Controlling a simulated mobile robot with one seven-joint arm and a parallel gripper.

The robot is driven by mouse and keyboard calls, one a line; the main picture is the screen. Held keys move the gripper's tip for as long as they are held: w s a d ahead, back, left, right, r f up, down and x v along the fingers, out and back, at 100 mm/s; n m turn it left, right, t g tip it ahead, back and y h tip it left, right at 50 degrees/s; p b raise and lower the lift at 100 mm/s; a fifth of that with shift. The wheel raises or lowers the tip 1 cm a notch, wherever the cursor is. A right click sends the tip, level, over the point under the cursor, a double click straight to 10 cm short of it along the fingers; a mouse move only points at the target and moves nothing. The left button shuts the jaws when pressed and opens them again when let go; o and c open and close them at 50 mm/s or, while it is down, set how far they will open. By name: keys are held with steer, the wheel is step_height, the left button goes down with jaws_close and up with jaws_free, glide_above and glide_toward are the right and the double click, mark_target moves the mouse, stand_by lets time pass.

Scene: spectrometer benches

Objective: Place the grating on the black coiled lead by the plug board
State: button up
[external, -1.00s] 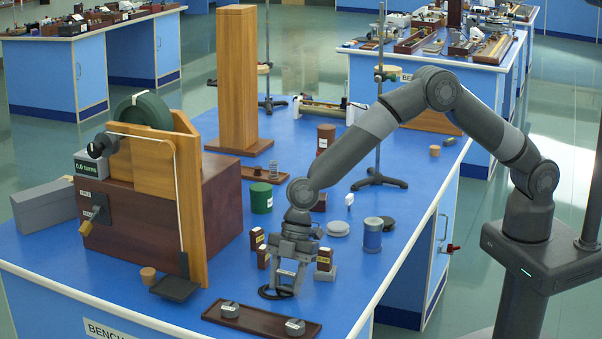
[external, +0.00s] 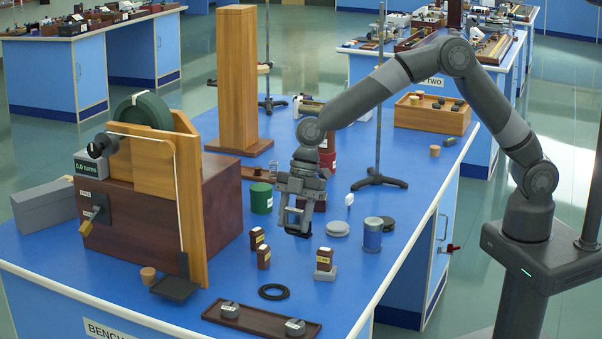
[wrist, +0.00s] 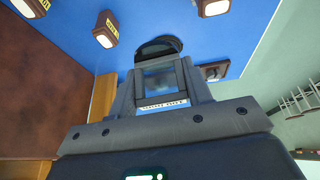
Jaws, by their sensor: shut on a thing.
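My gripper (external: 301,218) is shut on the grating and is raised above the bench. In the wrist view the grating (wrist: 163,104) is a small, square, clear plate with a white label strip, between the two grey fingers. In the external view it is hard to tell from the fingers. The black coiled lead (external: 273,292) is a flat dark ring on the blue bench, in front of my gripper and apart from it; it also shows in the wrist view (wrist: 158,46) beyond the fingertips. The plug board (external: 262,321) is a long brown board with two grey round plugs, just in front of the lead.
Small brown labelled blocks (external: 264,257) stand behind the lead, one of them on a grey base (external: 325,273). A blue jar (external: 373,236) and a pale disc (external: 338,229) are to the right. A wooden post with a black pan (external: 174,289) stands left.

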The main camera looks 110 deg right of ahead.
steer(key=shift+d+m, duration=0.4)
steer(key=shift+m, duration=0.3)
steer(key=m, duration=0.1)
steer(key=m+h, duration=0.1)
steer(key=shift+w+d+m+t, duration=0.2)
steer(key=shift+d+m+t, duration=0.1)
steer(key=shift+d+t, duration=0.1)
steer(key=w+m+h, duration=0.1)
steer(key=m+h, duration=0.1)
steer(key=m, duration=0.2)
steer(key=m+t, duration=0.1)
glide_above(267, 290)
steer(key=s, duration=0.2)
step_height(267, 290, down, 6)
steer(key=shift+f, duration=0.2)
steer(key=shift+a+f, duration=0.1)
steer(key=shift+f, duration=1.9)
